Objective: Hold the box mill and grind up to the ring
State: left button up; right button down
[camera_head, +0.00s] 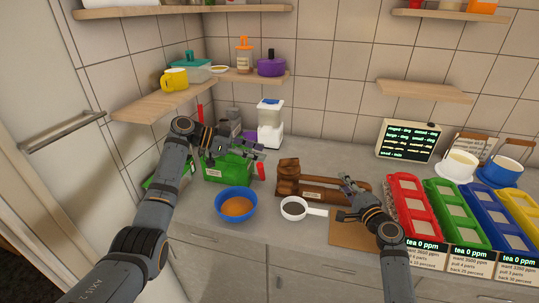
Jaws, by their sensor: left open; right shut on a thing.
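A long brown wooden device (288,186) with a raised block at its left end and a label lies on the counter. I cannot tell for sure whether it is the box mill. My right gripper (346,187) is at its right part, and appears shut on it; the contact is small and partly hidden by the hand. A green labelled box (215,173) with a red part at its right side stands farther left. My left gripper (254,150) is open above and behind this box, apart from the brown device. No ring can be made out.
A white appliance (269,136) is behind. Red (391,183), green, blue and yellow trays line the right. A display (407,140) and cups stand behind; shelves hang above.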

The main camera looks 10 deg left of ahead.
aim_at(290, 159)
pick_arm(q)
jog(key=shift+a+r, duration=0.1)
jog(key=shift+a, duration=0.05)
